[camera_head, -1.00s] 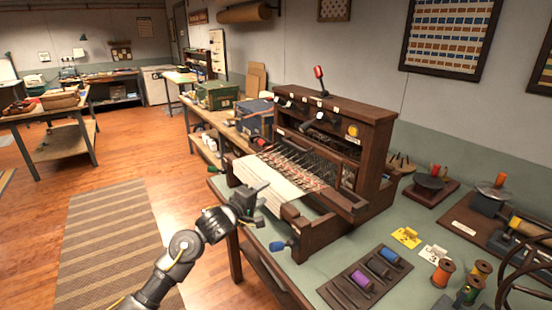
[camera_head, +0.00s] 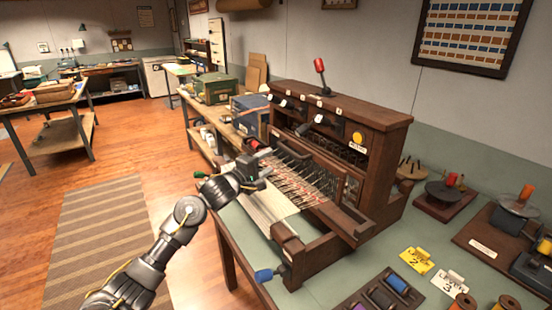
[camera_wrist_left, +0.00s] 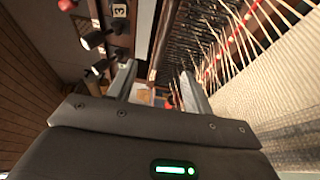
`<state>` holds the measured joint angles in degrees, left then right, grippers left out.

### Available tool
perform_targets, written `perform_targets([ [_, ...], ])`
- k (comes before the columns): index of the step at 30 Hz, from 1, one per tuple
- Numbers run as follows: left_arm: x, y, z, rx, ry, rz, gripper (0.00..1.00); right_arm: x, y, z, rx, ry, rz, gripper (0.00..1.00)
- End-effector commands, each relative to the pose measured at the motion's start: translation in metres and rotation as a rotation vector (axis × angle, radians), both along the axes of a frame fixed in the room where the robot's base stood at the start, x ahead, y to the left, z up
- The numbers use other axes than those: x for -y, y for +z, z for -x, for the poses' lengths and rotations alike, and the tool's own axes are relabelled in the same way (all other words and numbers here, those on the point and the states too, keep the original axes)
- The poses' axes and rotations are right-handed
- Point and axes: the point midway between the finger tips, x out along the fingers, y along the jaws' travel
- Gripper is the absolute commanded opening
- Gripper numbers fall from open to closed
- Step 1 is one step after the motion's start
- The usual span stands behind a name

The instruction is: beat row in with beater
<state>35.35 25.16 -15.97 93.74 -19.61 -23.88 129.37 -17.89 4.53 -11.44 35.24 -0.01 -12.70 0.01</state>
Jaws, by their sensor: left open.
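The dark wooden table loom (camera_head: 385,128) stands on the green-topped table. Pale woven cloth (camera_head: 262,207) lies at its front, with red and pale warp threads (camera_head: 305,180) running back into it; they also show in the wrist view (camera_wrist_left: 250,35). A dark wooden bar (camera_head: 345,222), apparently part of the beater, crosses by the threads; I cannot make out its far end. My left gripper (camera_head: 262,163) is open above the loom's left side, by the cloth's far edge. In the wrist view its two fingers (camera_wrist_left: 160,85) are apart, with nothing clearly held. My right gripper is not in view.
A red knob (camera_head: 252,143) sits just behind my left gripper. A blue-handled lever (camera_head: 270,273) sticks out at the loom's near corner. A green box (camera_head: 216,88) stands behind. Open floor lies left.

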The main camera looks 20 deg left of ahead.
Motion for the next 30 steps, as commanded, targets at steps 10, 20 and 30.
perform_targets([
  [10,0.012,-0.005,-0.04,0.003,0.004,-0.001,0.51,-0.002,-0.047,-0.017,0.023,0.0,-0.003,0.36],
  [20,0.024,0.0,-0.073,-0.002,0.005,0.002,0.51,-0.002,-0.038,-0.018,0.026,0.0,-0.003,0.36],
  [30,0.027,0.0,-0.084,0.0,0.004,0.0,0.51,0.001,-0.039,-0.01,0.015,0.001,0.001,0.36],
])
